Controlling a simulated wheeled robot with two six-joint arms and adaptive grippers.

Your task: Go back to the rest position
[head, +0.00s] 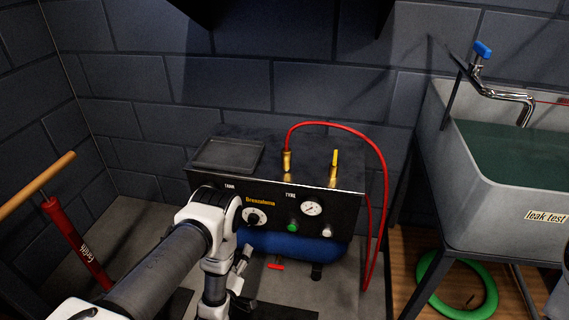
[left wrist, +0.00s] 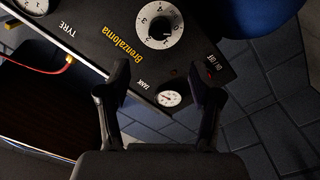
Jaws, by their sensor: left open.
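My left arm comes in from the lower left in the head view, and its gripper (head: 241,270) hangs low in front of the compressor (head: 290,205). In the left wrist view the two dark fingers of the left gripper (left wrist: 158,78) are spread apart with nothing between them. Beyond them is the compressor's black front panel (left wrist: 105,45), with a large knob (left wrist: 159,32) and a small tank gauge (left wrist: 169,98). I cannot tell the exact gap between the fingertips and the panel. My right gripper is not in view.
An empty tray (head: 227,155) sits on the compressor top. A red hose (head: 383,170) loops down its right side. A red pump (head: 75,240) with a wooden handle stands left. A grey sink (head: 480,205) stands right, with a green ring (head: 425,275) on the floor.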

